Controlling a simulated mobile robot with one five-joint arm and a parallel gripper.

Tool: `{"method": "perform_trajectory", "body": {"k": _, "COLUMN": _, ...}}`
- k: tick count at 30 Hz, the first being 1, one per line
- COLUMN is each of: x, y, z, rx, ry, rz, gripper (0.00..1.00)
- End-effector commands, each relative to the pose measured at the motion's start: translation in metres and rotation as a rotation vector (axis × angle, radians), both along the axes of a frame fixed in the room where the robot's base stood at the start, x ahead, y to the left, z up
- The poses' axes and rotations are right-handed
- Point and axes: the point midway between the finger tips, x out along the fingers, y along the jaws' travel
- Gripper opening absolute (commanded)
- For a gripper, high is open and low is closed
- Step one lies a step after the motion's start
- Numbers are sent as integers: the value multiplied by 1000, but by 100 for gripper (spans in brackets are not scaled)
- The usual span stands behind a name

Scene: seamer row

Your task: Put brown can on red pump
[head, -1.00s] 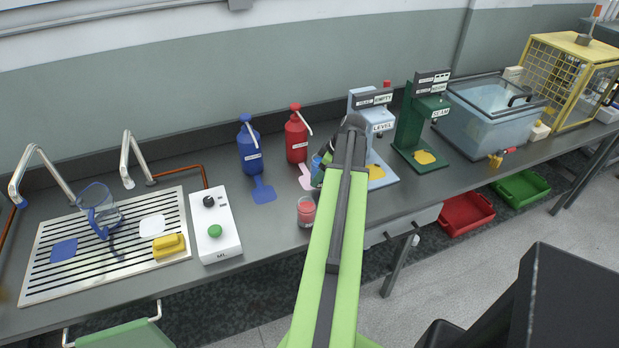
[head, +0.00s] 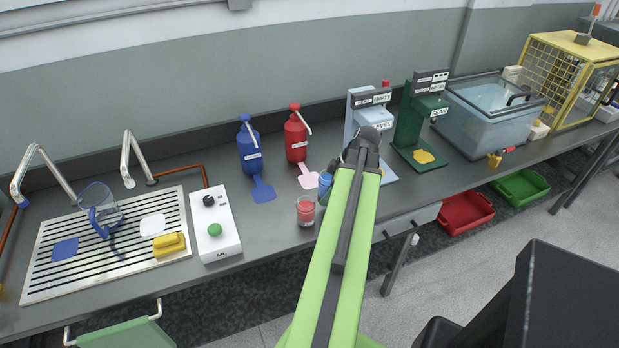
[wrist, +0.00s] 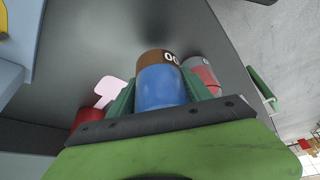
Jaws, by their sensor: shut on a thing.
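The red pump (head: 296,138) stands at the back of the bench, up and left of the can. A pink pad (head: 308,178) lies in front of the pump; it also shows in the wrist view (wrist: 108,91).
A glass with red content (head: 305,211) stands close left of the can. A blue pump (head: 249,150) is left of the red pump. A pale blue machine (head: 366,117) and a green machine (head: 409,122) stand to the right. A white control box (head: 214,226) is at left.

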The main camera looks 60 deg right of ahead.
Motion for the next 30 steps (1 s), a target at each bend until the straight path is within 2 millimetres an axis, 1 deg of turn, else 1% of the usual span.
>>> {"method": "perform_trajectory", "body": {"k": 1, "x": 15, "y": -14, "z": 0, "rx": 0, "ry": -1, "rz": 4, "gripper": 1}}
{"method": "perform_trajectory", "body": {"k": 9, "x": 79, "y": -62, "z": 0, "rx": -1, "ry": 0, "rz": 2, "gripper": 1}}
{"method": "perform_trajectory", "body": {"k": 12, "x": 97, "y": -74, "z": 0, "rx": 0, "ry": 0, "rz": 0, "gripper": 1}}
{"method": "perform_trajectory", "body": {"k": 15, "x": 106, "y": -80, "z": 0, "rx": 0, "ry": 0, "rz": -1, "gripper": 1}}
{"method": "perform_trajectory", "body": {"k": 22, "x": 111, "y": -83, "z": 0, "rx": 1, "ry": 0, "rz": -2, "gripper": 1}}
{"method": "perform_trajectory", "body": {"k": 24, "x": 117, "y": -88, "z": 0, "rx": 1, "ry": 0, "rz": -2, "gripper": 1}}
{"method": "perform_trajectory", "body": {"k": 25, "x": 119, "y": -89, "z": -4, "rx": 1, "ry": 0, "rz": -2, "gripper": 1}}
{"method": "perform_trajectory", "body": {"k": 27, "x": 117, "y": -87, "z": -24, "rx": 0, "ry": 0, "rz": -3, "gripper": 1}}
{"method": "perform_trajectory", "body": {"k": 30, "x": 117, "y": -87, "z": -39, "rx": 0, "ry": 0, "rz": -3, "gripper": 1}}
